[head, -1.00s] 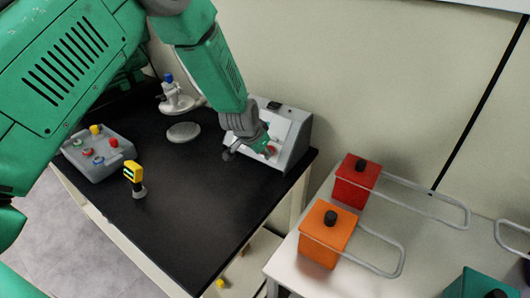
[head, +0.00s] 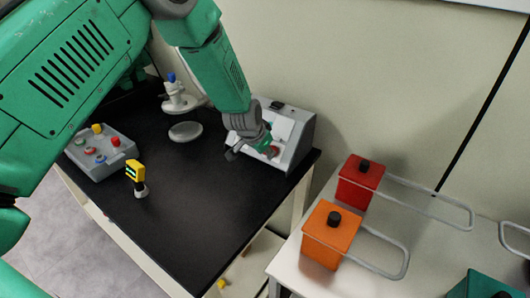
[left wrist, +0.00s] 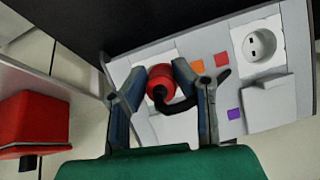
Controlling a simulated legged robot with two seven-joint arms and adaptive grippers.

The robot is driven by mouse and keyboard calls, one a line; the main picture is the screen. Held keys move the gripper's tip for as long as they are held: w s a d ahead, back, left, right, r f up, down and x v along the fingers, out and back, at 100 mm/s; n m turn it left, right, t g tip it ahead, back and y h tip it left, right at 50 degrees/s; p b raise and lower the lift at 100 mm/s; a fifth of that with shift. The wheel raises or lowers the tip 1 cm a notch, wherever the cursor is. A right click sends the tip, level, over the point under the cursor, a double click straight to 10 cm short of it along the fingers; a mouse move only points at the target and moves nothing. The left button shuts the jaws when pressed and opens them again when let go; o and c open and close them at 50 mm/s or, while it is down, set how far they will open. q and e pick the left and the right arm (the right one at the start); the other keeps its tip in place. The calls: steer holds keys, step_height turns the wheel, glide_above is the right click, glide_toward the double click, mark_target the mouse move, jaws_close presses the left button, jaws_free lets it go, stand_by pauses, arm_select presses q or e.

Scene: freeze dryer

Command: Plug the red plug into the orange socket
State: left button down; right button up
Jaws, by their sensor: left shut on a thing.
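My left gripper (head: 252,153) is at the front of a grey sloped socket box (head: 297,147) at the back right of the black table. In the left wrist view the gripper (left wrist: 160,68) is shut on the red plug (left wrist: 161,84), whose black cord curls below it. The plug is over the grey panel; I cannot tell whether it touches. On the panel are an orange square (left wrist: 196,66), a red square (left wrist: 222,60) and a purple square (left wrist: 234,113). A white two-hole socket (left wrist: 260,44) is at the upper right. The fingers and plug hide the panel behind them. My right gripper is not in view.
A button box (head: 101,158), a yellow handheld device (head: 136,176) and a white stand (head: 177,99) are on the black table (head: 190,215). Red (head: 359,182) and orange (head: 328,237) boxes with wire handles stand on a pale table at the right.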

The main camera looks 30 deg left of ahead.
arm_select(q)
steer(key=shift+w+a, duration=0.1)
steer(key=shift+a, duration=0.05)
steer(key=shift+w+f, duration=0.2)
steer(key=shift+w, duration=0.05)
steer(key=shift+w+f+b, duration=0.15)
steer(key=shift+w+b, duration=0.1)
steer(key=shift+b, duration=0.15)
stand_by(0.5)
steer(key=c, duration=1.2)
jaws_free()
steer(key=shift+a, duration=0.1)
steer(key=shift+w+a+f, duration=0.15)
steer(key=shift+f, duration=0.1)
steer(key=shift+r, duration=0.1)
steer(key=shift+d, duration=0.5)
steer(key=shift+s+r, duration=0.15)
steer(key=shift+s, duration=0.05)
